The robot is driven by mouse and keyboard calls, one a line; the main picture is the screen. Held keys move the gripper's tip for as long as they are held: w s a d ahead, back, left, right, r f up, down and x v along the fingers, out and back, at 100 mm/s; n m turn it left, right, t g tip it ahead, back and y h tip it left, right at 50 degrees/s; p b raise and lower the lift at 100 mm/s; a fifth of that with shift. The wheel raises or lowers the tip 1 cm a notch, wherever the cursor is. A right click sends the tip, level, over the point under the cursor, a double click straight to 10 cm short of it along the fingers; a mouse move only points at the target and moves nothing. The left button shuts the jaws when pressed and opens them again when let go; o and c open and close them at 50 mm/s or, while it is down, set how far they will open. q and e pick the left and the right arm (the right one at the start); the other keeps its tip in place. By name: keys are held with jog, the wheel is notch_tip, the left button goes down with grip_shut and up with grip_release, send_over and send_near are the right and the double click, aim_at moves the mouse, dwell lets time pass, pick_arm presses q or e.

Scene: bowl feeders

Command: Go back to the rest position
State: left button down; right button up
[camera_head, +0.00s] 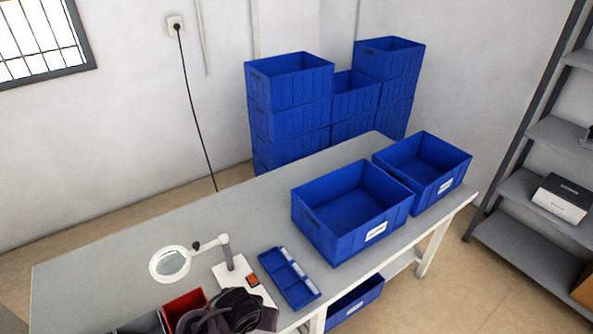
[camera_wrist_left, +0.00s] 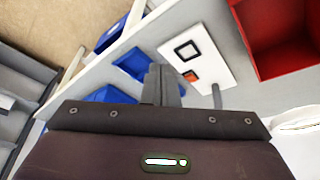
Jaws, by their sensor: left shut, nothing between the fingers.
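My left gripper (camera_wrist_left: 165,84) is shut with nothing between its fingers in the left wrist view. In the head view my dark left gripper (camera_head: 236,310) shows at the bottom edge, over the front of the workbench, and its fingertips cannot be made out there. It is beside the white base of the magnifier lamp (camera_head: 170,263) and near the red bin (camera_head: 183,305). The lamp base (camera_wrist_left: 198,54) and the red bin (camera_wrist_left: 285,42) also show in the left wrist view. My right gripper is not in view.
On the grey workbench (camera_head: 100,262), a divided blue tray (camera_head: 289,279) lies right of the lamp. Two large blue bins (camera_head: 352,212) (camera_head: 424,170) stand farther right. Stacked blue crates (camera_head: 290,120) stand behind. A shelf rack (camera_head: 540,250) is at right. The bench's left part is clear.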

pick_arm(q)
jog(key=s+a+r+y, duration=0.1)
jog(key=s+a+r, duration=1)
jog(key=s+r, duration=0.15)
notch_tip(320, 180, down, 39)
jog(key=s+g+b, duration=0.2)
jog(key=s+b, duration=0.1)
jog(key=b, duration=0.4)
jog(key=s+a+f+b, duration=0.3)
jog(key=s+f+b, duration=0.1)
jog(key=s+f, duration=1.4)
notch_tip(320, 180, down, 3)
jog(key=shift+s+f+m+g, duration=0.1)
jog(key=shift+s+m+g, duration=0.2)
jog(key=shift+s+g, duration=0.1)
jog(key=shift+a, duration=0.1)
